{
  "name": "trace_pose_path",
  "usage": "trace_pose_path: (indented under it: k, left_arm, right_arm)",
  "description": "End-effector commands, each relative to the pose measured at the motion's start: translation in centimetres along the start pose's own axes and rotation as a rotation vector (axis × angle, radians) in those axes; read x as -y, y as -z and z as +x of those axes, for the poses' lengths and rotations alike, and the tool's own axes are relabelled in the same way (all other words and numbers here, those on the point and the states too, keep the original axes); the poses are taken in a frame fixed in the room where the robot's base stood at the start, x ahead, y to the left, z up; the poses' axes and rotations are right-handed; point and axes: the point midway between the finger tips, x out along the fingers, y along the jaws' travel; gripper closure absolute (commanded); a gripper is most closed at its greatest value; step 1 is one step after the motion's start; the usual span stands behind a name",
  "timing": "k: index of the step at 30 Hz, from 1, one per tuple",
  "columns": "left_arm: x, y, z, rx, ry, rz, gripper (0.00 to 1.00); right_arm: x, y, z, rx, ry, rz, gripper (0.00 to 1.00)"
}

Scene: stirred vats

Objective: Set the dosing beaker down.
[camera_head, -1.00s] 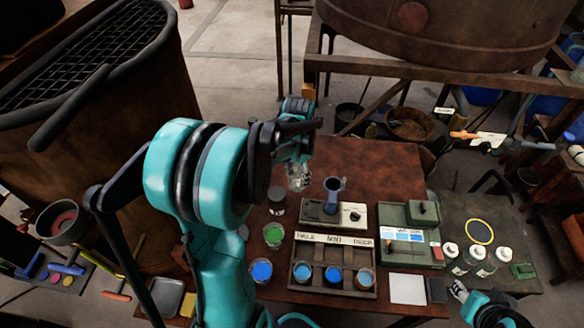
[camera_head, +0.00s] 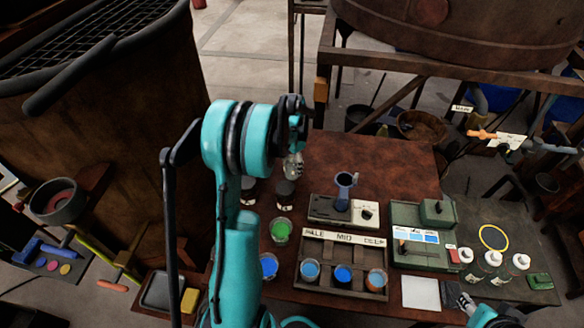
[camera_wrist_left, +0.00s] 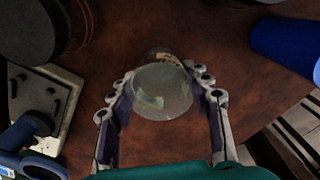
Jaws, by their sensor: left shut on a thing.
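The dosing beaker (camera_wrist_left: 163,100) is a clear, pale glass in the left wrist view, between the two fingers of my left gripper (camera_wrist_left: 160,102). The gripper is shut on it. Dark red-brown tabletop (camera_wrist_left: 215,50) shows around and beyond it. In the head view my left gripper (camera_head: 294,165) is over the left part of the brown table (camera_head: 385,165), behind the dark-topped jars; the beaker is small there and partly hidden. I cannot tell whether its base touches the table. My right gripper (camera_head: 464,301) is at the bottom right, too small to read.
Dark-topped jars (camera_head: 286,193) stand near my left gripper. A blue-grey cup (camera_head: 343,190) stands on a device. A green-filled beaker (camera_head: 281,230) and a rack of blue-filled beakers (camera_head: 343,280) are nearer the front. Bare tabletop lies at the back right.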

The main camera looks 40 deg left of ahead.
Motion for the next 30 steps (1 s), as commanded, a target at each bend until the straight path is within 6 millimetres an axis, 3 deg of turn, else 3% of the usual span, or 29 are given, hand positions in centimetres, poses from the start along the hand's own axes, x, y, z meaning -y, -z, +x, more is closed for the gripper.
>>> trace_pose_path:
  k: [11, 12, 14, 24, 30]
  left_arm:
    - [0.0, 0.0, 0.5, 0.0, 0.0, 0.0, 0.81]
    - [0.0, 0.0, 0.4, 0.0, 0.0, 0.0, 0.41]
    - [0.0, 0.0, 0.4, 0.0, 0.0, 0.0, 0.3]
    - [0.0, 0.0, 0.1, 0.0, 0.0, 0.0, 0.3]
    - [0.0, 0.0, -3.0, 0.0, 0.0, 0.0, 0.3]
  right_arm:
    - [0.0, -0.2, 0.3, 0.0, 0.0, 0.0, 0.6]
    - [0.0, -0.1, 0.2, 0.0, 0.0, 0.0, 0.6]
    - [0.0, -0.1, 0.2, 0.0, 0.0, 0.0, 0.6]
    - [0.0, 0.0, 0.0, 0.0, 0.0, 0.0, 0.6]
    - [0.0, 0.7, -1.0, 0.0, 0.0, 0.0, 0.6]
